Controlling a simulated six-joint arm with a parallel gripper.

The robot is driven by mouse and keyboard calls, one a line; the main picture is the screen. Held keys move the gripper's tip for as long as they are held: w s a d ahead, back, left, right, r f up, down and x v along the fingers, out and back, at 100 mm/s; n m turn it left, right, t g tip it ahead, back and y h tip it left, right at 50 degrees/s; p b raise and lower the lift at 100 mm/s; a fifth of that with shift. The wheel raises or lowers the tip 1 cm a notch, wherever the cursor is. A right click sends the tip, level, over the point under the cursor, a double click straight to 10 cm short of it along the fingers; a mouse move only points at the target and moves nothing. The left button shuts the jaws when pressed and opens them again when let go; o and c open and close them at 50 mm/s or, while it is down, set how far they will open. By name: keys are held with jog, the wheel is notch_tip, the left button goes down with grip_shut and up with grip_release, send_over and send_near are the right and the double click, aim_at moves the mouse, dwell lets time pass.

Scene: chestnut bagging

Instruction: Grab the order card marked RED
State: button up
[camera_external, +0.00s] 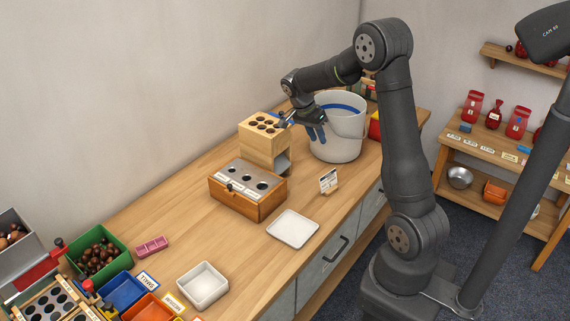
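A small white card (328,178) with dark print stands in a wooden holder on the bench, right of the wooden box. Its print is too small to read, so I cannot tell whether it says RED. My gripper (316,134) points down in front of the white bucket, above and behind the card.
A white bucket (347,142), a block with holes (262,151) and a wooden box (238,207) stand near the card. A white tray (293,228) lies in front. Chestnuts fill a green bin (122,257) at left.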

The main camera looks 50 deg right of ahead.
jog(key=h, duration=0.1)
send_near(329, 175)
jog(key=shift+x, duration=5.5)
jog(key=shift+w, duration=0.1)
grip_shut()
